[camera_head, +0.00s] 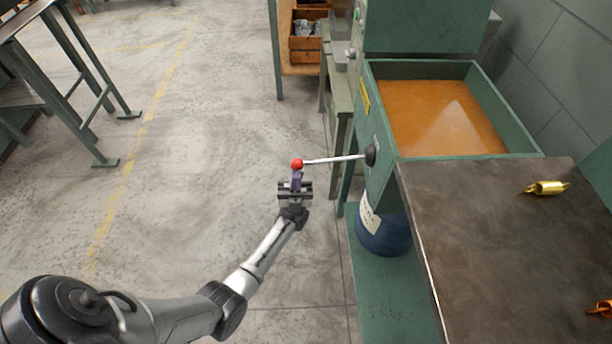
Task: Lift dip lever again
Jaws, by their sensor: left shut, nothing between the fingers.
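The dip lever (335,159) is a thin metal rod with a red ball knob (297,164) on its left end. It comes out of a dark round pivot on the side of the green dip tank (471,69) and lies close to level in the picture. My left gripper (296,180) is at the knob, just below it in the picture. Its fingers are shut with nothing between them. Whether they touch the knob I cannot tell. The tank holds orange-brown liquid. My right gripper is not in view.
A dark metal table (480,235) stands right of the lever, with a brass spring piece (546,188) on it and an orange one (600,309) at the right edge. A blue drum (383,235) stands under the lever's pivot.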

